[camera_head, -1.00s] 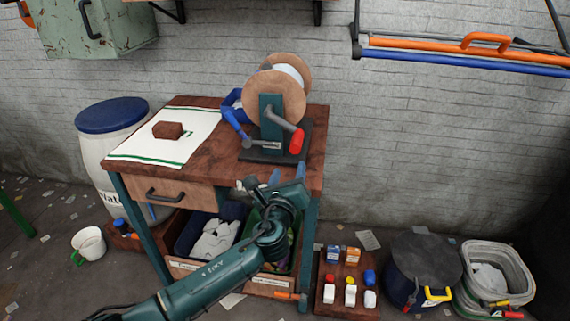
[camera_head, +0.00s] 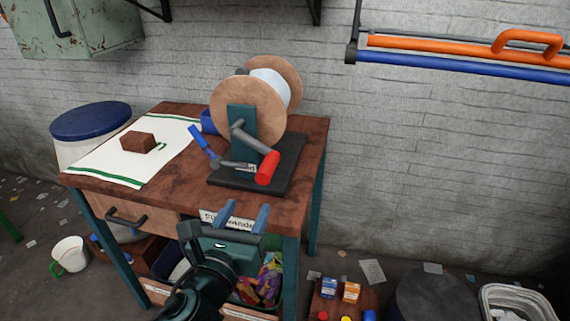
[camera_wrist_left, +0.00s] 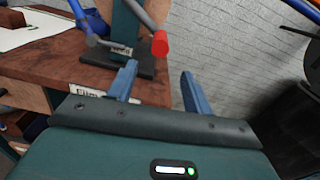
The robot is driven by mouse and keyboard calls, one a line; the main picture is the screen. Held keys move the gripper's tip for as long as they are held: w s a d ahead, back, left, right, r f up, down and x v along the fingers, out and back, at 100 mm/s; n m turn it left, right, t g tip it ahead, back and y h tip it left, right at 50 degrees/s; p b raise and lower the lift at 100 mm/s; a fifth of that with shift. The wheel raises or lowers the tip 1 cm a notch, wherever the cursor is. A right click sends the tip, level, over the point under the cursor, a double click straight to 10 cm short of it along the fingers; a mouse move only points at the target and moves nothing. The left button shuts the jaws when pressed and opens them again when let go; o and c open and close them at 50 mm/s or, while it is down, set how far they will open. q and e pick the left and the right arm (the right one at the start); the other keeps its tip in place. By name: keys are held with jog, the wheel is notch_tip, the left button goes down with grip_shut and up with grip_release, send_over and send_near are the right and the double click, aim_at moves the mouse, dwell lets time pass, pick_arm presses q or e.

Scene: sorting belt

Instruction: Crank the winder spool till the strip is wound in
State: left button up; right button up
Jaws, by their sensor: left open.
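The winder spool (camera_head: 248,108) has tan wooden flanges and white material wound on its core. It stands in a dark teal bracket on a black base (camera_head: 286,166) on the brown table. Its grey crank arm (camera_head: 255,137) slopes down to the right and ends in a red handle (camera_head: 267,168). The handle also shows in the left wrist view (camera_wrist_left: 160,43). A white strip with green edges (camera_head: 113,160) lies flat on the table's left. My left gripper (camera_head: 244,215) is open and empty in front of the table edge, below and apart from the handle. My right gripper is out of view.
A brown block (camera_head: 137,142) rests on the strip. A blue-handled lever (camera_head: 202,140) stands left of the bracket. The table (camera_head: 185,177) has a drawer handle (camera_head: 127,217) in front and bins below.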

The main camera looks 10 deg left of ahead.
aim_at(266, 171)
pick_arm(q)
jog(key=w, duration=1.2)
jog(key=shift+w+d+r, duration=0.2)
jog(key=shift+w, duration=0.15)
grip_shut()
